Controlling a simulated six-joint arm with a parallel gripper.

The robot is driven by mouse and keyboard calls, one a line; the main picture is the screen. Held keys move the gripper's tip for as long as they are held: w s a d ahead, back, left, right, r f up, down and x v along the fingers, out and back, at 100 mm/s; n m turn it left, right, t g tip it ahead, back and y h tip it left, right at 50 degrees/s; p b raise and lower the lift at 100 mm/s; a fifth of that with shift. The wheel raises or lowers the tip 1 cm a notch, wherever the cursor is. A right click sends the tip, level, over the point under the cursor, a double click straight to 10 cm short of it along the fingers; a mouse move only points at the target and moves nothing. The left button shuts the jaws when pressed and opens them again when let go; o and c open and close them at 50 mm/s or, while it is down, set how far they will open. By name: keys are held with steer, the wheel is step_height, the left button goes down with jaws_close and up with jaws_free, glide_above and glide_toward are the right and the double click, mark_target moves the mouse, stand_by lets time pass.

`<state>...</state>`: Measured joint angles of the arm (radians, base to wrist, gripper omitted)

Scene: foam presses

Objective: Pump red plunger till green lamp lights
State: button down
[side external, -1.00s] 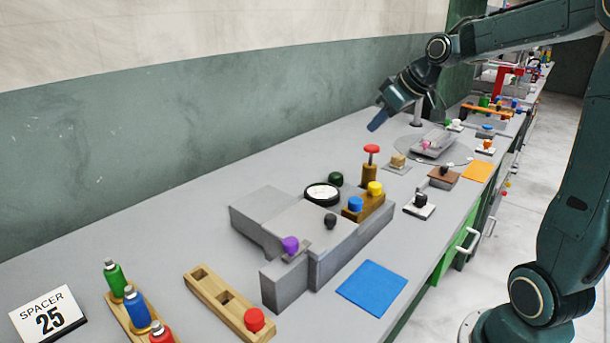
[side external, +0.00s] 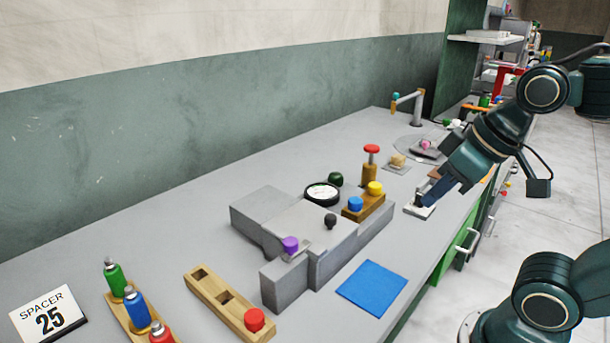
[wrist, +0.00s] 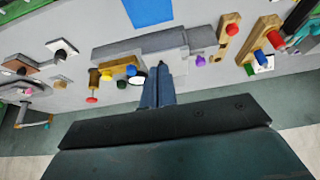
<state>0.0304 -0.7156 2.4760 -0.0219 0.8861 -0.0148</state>
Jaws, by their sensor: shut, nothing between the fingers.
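The red plunger (side external: 371,150) stands up on a brass post behind the blue and yellow knobs; it also shows in the wrist view (wrist: 92,99). A dark green lamp dome (side external: 336,179) sits beside the round white gauge (side external: 322,193) and looks dark, not lit; in the wrist view it is small (wrist: 122,84). My gripper (side external: 424,203) is shut and empty, to the right of the plunger in the side view, apart from it. Its fingers (wrist: 157,70) cover part of the press and gauge in the wrist view.
The grey press (side external: 290,225) carries a purple knob (side external: 290,244), a black knob (side external: 331,221), a blue knob (side external: 355,203) and a yellow knob (side external: 375,187). A blue mat (side external: 371,287) lies in front. Wooden racks (side external: 226,300) stand at left. A swing arm (side external: 416,107) stands behind.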

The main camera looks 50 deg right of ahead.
steer(key=shift+s+a+f, duration=0.1)
steer(key=shift+s+f, duration=0.15)
steer(key=shift+s, duration=0.3)
steer(key=shift+w, duration=0.15)
steer(key=w+d+r+t, duration=0.1)
steer(key=w+d+r, duration=0.2)
steer(key=w+d, duration=0.45)
steer(key=w+d+r, duration=0.2)
steer(key=w+d, duration=0.3)
steer(key=w, duration=0.6)
steer(key=w+d+f+t, duration=0.1)
steer(key=w+d, duration=0.1)
steer(key=d, duration=0.9)
steer(key=w+d+f+t, duration=0.1)
steer(key=w+d+f, duration=0.1)
steer(key=d, duration=1)
steer(key=shift+w+d+f, duration=0.2)
steer(key=shift+d+f, duration=0.05)
steer(key=shift+f, duration=0.05)
